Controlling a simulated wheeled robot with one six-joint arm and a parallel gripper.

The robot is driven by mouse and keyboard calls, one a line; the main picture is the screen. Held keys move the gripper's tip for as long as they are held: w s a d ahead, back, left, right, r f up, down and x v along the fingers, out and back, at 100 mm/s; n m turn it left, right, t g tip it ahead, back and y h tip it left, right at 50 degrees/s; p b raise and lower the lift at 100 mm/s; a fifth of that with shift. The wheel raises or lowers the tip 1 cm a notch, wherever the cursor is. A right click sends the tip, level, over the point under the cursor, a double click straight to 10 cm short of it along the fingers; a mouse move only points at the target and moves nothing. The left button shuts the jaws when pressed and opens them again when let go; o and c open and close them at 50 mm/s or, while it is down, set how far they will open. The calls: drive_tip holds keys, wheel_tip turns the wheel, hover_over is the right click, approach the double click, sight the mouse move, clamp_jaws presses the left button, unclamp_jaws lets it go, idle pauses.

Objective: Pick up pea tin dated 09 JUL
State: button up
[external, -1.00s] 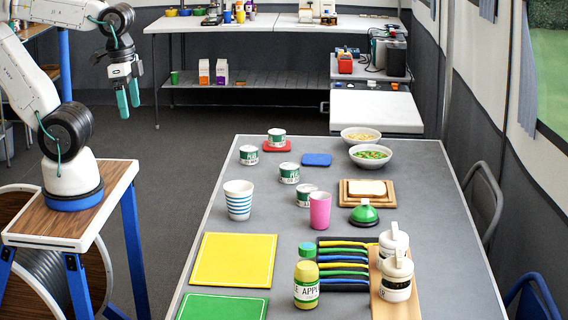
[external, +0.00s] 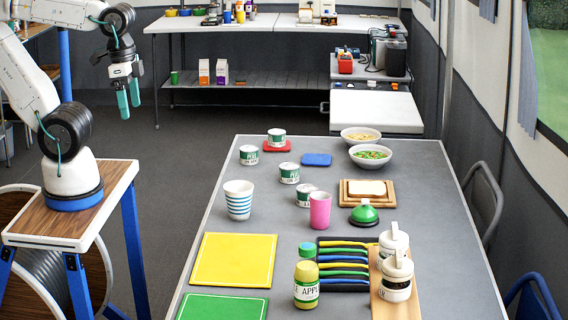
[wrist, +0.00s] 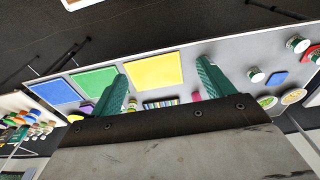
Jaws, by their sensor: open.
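Several white tins with green labels stand on the grey table in the external view. One tin (external: 277,138) is on a red mat, one (external: 249,155) is at the table's left edge, one (external: 289,173) is nearer, and one (external: 306,195) is behind the pink cup. Their dates are too small to read, so I cannot tell which is dated 09 JUL. My gripper (external: 128,97) hangs open and empty left of the table, well away from the tins. In the wrist view its two green fingers (wrist: 160,85) are apart, with tins (wrist: 255,75) small at the right.
A striped cup (external: 238,200) and a pink cup (external: 320,210) stand close to the nearer tins. Two bowls (external: 370,157), a blue mat (external: 316,160) and a bread board (external: 352,199) lie to their right. A yellow mat (external: 233,260) covers the near left.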

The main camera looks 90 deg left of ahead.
drive_tip(key=w+a+f+n+g, duration=0.1)
drive_tip(key=w+a+f, duration=0.1)
drive_tip(key=g, duration=0.1)
hover_over(289, 165)
drive_tip(key=s+d, duration=0.2)
drive_tip(key=shift+m+h, duration=0.3)
wheel_tip(289, 165, down, 26)
drive_tip(key=shift+s+d+r, duration=0.1)
drive_tip(key=shift+s+r, duration=0.05)
drive_tip(key=shift+r, duration=0.1)
drive_tip(key=shift+w+a+r+m+t, duration=0.45)
drive_tip(key=shift+w+a+r, duration=0.35)
drive_tip(key=shift+w, duration=0.25)
drive_tip(key=shift+s+d+m, duration=0.1)
drive_tip(key=shift+m, duration=0.15)
drive_tip(key=shift+f, duration=0.35)
drive_tip(key=f, duration=0.7)
drive_tip(key=shift+w+a, duration=0.2)
drive_tip(key=shift+w, duration=0.05)
drive_tip(key=c, duration=1.2)
drive_tip(key=shift+o, duration=0.2)
drive_tip(key=shift+r, duration=0.1)
